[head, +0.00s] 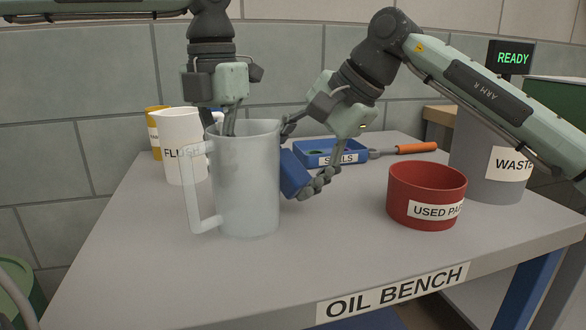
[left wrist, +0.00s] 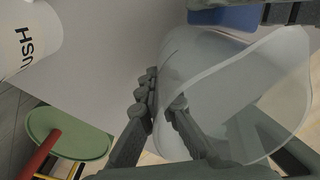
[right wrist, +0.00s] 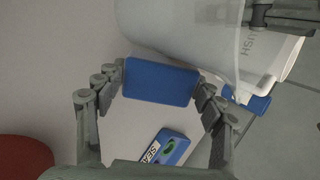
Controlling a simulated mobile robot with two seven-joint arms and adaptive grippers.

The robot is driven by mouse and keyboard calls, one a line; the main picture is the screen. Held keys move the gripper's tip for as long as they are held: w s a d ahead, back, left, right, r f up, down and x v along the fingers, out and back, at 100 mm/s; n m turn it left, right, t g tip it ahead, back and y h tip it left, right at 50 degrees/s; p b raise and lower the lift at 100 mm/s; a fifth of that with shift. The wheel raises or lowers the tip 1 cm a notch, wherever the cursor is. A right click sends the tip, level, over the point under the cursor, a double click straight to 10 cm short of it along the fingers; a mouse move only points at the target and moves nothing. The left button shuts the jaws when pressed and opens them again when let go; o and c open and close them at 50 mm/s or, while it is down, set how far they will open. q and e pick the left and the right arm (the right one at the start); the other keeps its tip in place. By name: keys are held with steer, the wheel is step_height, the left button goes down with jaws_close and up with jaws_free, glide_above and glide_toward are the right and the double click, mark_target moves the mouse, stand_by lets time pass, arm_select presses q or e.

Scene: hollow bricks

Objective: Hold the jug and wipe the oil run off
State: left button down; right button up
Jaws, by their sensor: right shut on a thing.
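The translucent jug (head: 247,190) stands upright on the bench, handle to the left; its wall (left wrist: 235,85) also shows in the left wrist view. My left gripper (head: 225,124) points down at its rim. In the left wrist view its fingers (left wrist: 164,92) straddle the wall, one outside and one inside; whether they press on it is unclear. My right gripper (head: 308,162) is shut on a blue pad (head: 294,174), which fills the gap between the fingers in the right wrist view (right wrist: 160,83). The pad is beside the jug's right side; contact is unclear. I cannot make out an oil run.
A white jug (head: 182,150) and a yellow container (head: 155,140) stand behind left. A blue SEALS tray (head: 306,147) and an orange-handled tool (head: 415,148) lie behind. A red USED PADS bowl (head: 427,180) and grey WASTE bin (head: 480,185) are right. The front bench (head: 160,275) is clear.

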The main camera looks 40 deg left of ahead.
steer(key=shift+r, duration=2.9)
steer(key=shift+f, duration=3.2)
steer(key=shift+r, duration=3.2)
steer(key=shift+f, duration=3.2)
steer(key=shift+r, duration=2.55)
